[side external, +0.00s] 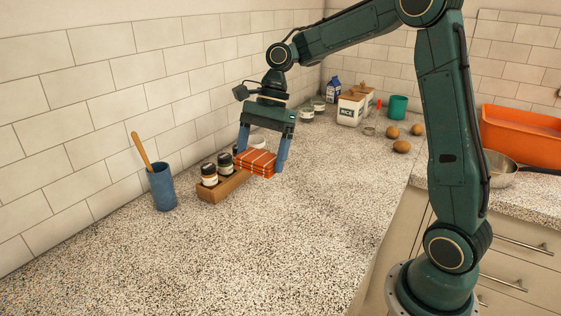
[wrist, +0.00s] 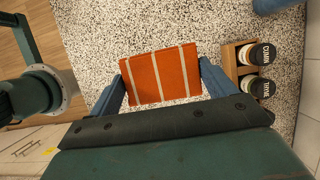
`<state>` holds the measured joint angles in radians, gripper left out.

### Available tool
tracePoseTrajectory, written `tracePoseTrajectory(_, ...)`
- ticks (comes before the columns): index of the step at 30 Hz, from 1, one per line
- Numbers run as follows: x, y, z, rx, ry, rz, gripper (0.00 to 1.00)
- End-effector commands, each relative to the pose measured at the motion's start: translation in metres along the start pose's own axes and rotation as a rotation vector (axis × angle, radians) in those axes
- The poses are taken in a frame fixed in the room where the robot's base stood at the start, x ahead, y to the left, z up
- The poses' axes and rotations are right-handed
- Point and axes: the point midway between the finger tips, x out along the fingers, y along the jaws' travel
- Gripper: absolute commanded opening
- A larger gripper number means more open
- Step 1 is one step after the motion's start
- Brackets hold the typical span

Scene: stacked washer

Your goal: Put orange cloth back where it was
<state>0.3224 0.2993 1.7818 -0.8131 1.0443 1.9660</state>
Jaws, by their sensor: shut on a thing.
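The orange cloth (side external: 256,162) is folded flat, with pale stripes. It also fills the middle of the wrist view (wrist: 160,76), between my two blue fingers. My gripper (side external: 262,160) points down over the counter and is shut on the cloth, one finger on each side. The cloth is right behind the wooden spice rack (side external: 226,186) in the side view. I cannot tell from the side view whether it touches the counter or the rack. In the wrist view the rack (wrist: 229,65) is to the right of the cloth, with a gap beside my right finger.
The rack holds two dark-lidded jars (side external: 209,174). A blue cup (side external: 162,187) with a wooden handle stands left of it. Canisters (side external: 350,108), a green cup (side external: 398,107) and brown round items (side external: 401,146) are at the back. The front counter (side external: 270,240) is clear.

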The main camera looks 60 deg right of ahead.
Motion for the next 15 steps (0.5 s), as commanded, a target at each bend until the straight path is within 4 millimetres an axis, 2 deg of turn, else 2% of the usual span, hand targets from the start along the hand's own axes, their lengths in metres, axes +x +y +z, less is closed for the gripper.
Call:
tracePoseTrajectory(9, 0.056, 0.001, -0.023, 0.001, 0.0, 0.005, 0.62)
tracePoseTrajectory(15, 0.087, 0.001, -0.036, 0.0, 0.001, 0.004, 0.62)
